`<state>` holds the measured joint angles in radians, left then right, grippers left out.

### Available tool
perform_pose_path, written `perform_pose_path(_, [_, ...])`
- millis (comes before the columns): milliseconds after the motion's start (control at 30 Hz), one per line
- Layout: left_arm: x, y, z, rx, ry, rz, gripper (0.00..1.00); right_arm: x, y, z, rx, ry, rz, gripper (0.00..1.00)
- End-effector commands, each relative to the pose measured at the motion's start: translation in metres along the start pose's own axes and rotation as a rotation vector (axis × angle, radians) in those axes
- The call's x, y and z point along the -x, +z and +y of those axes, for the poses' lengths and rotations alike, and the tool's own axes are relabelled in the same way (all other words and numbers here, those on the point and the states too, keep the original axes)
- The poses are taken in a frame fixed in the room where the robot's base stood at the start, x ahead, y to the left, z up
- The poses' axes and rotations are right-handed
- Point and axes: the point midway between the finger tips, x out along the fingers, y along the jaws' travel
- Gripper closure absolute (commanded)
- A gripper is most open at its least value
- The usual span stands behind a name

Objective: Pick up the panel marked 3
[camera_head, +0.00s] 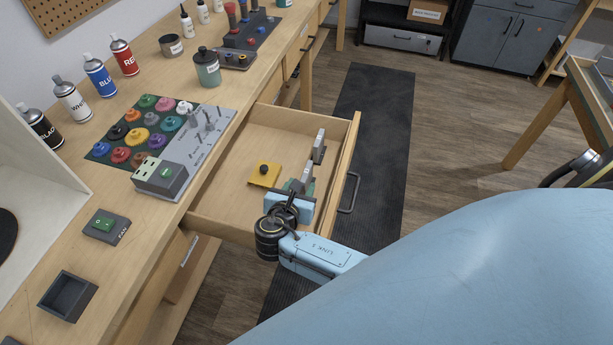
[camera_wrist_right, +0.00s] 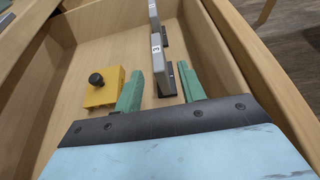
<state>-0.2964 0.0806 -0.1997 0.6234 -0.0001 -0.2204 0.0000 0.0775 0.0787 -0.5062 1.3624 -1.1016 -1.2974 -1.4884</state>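The open drawer (camera_head: 228,190) holds two upright grey panels, one behind the other. In the head view this panel (camera_head: 308,170) is partly hidden by my gripper. My right gripper (camera_head: 300,188) is over the drawer. In the wrist view its green fingers (camera_wrist_right: 160,88) are apart, one on each side of the panel's near end, with no visible grip. My left gripper is out of view.
A yellow block with a black knob (camera_head: 264,172) lies in the drawer, left of the fingers in the wrist view. The farther panel (camera_head: 319,146) stands near the drawer's front wall. The bench above carries a knob board (camera_head: 200,150) and spray cans.

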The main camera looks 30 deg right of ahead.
Motion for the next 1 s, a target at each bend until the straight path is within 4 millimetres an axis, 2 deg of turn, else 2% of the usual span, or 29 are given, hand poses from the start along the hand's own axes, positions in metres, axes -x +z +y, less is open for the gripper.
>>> perform_pose_path(100, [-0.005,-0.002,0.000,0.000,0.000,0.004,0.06,-0.020,-0.002,0.001,0.001,-0.001,-0.002,0.60])
perform_pose_path(200, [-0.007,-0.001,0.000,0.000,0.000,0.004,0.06,-0.030,-0.002,0.001,0.001,-0.001,0.000,0.60])
perform_pose_path(467, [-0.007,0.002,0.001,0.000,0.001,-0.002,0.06,-0.033,-0.001,0.001,0.000,0.000,0.001,0.60])
perform_pose_path(800, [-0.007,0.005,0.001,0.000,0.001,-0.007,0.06,-0.033,-0.001,0.001,0.000,0.000,0.001,1.00])
perform_pose_path(1000, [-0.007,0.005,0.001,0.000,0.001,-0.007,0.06,-0.033,-0.001,0.001,0.000,0.001,0.000,1.00])
